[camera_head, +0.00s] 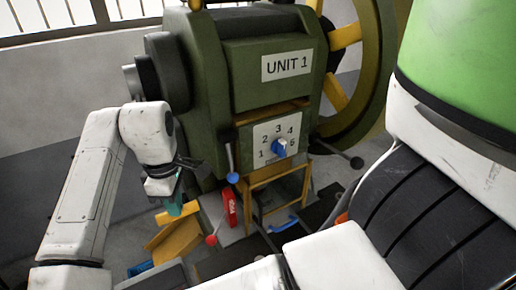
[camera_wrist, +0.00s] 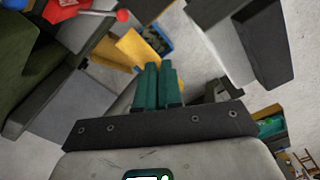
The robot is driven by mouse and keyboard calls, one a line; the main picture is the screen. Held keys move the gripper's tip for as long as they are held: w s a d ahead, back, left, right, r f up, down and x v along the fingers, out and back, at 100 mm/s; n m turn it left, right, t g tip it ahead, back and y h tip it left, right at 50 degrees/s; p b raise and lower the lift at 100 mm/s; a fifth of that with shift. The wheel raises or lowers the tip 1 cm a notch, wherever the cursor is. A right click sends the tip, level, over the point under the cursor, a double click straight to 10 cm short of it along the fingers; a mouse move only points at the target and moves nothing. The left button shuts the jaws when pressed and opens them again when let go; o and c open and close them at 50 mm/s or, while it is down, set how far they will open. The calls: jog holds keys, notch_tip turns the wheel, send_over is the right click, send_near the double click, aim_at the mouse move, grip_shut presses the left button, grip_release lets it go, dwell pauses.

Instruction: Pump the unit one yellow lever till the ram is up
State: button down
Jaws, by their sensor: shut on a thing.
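The green machine labelled UNIT 1 (camera_head: 245,75) stands in the middle of the head view. My gripper (camera_head: 175,207) is low at its left front, with its teal fingers pointing down. They meet a yellow piece, which I take to be the yellow lever (camera_head: 190,208), above a yellow block (camera_head: 174,241). In the wrist view my gripper (camera_wrist: 158,66) has its fingers close together, with the yellow part (camera_wrist: 135,48) at their tips. The fingers hide much of the grip. I cannot make out the ram.
A numbered dial with a blue knob (camera_head: 279,148) is on the machine's front. A blue-tipped rod (camera_head: 232,177), a red-tipped rod (camera_head: 211,240) and a black-knobbed rod (camera_head: 356,162) stick out nearby. A red box (camera_head: 230,206) stands beside my gripper. A large wheel (camera_head: 350,75) is at the right.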

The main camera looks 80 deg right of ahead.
jog(key=shift+s+f, duration=0.15)
jog(key=shift+f, duration=0.2)
jog(key=shift+w+d+f+b, duration=0.3)
jog(key=shift+d+f, duration=0.1)
jog(key=shift+f, duration=0.4)
jog(key=shift+w+d+f+b, duration=0.3)
jog(key=shift+d+f, duration=0.15)
jog(key=shift+f, duration=0.35)
jog(key=shift+w+d+f+b, duration=0.3)
jog(key=shift+d+f, duration=0.1)
jog(key=shift+f, duration=0.5)
